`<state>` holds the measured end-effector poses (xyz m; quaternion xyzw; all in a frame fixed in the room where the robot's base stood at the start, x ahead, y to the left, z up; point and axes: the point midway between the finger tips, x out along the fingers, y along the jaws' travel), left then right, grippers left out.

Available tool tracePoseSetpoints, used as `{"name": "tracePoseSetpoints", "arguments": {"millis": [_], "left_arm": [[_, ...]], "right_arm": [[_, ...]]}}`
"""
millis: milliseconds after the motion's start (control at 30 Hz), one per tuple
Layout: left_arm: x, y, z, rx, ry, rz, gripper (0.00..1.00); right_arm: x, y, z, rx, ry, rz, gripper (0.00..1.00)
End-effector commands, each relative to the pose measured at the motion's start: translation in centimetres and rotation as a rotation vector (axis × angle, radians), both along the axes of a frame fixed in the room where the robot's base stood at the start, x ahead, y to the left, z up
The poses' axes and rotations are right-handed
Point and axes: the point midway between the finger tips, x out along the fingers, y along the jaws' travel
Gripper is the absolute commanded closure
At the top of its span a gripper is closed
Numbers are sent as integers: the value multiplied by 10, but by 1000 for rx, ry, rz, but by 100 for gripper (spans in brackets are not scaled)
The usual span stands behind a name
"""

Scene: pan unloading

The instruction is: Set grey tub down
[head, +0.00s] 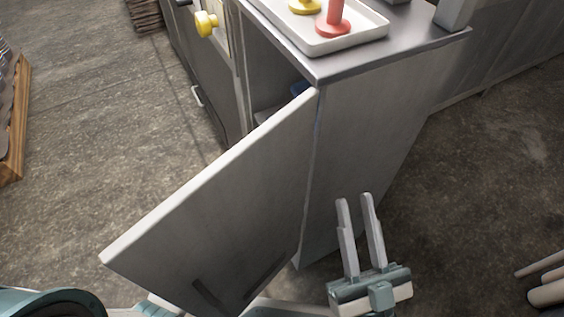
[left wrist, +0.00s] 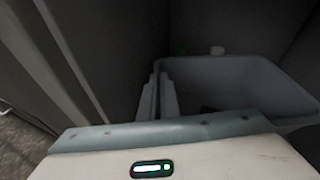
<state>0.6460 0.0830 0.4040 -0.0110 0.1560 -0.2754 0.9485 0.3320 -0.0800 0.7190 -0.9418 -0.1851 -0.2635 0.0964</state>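The grey tub (left wrist: 235,72) shows in the left wrist view, in the dark inside of the cabinet. Its open top faces the camera, and its lower part is hidden by my wrist. My left gripper (left wrist: 162,88) is at the tub's left wall, with its fingers close together around the rim. In the head view the left gripper and the tub are hidden behind the cabinet door (head: 225,195). My right gripper (head: 354,197) is empty, with a gap between its fingers, in front of the cabinet's side panel (head: 350,130).
The cabinet door stands open towards me. A white tray (head: 335,44) on the cabinet top holds a red item (head: 333,20) and a yellow item (head: 304,6). The floor at right is mostly clear.

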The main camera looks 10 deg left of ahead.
Motion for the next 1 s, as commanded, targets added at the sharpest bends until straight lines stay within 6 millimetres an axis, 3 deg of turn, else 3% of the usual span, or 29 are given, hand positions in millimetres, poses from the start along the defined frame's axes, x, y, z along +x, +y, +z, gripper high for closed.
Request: {"name": "tracePoseSetpoints", "arguments": {"millis": [800,900,1000], "left_arm": [[1,0,-12,-2,-1,1,100],[1,0,-11,-2,-1,1,78],[0,0,-11,-1,-1,0,75]], "right_arm": [[0,0,-9,0,0,0,75],[0,0,-8,0,0,0,75],[0,0,-8,0,0,0,75]]}}
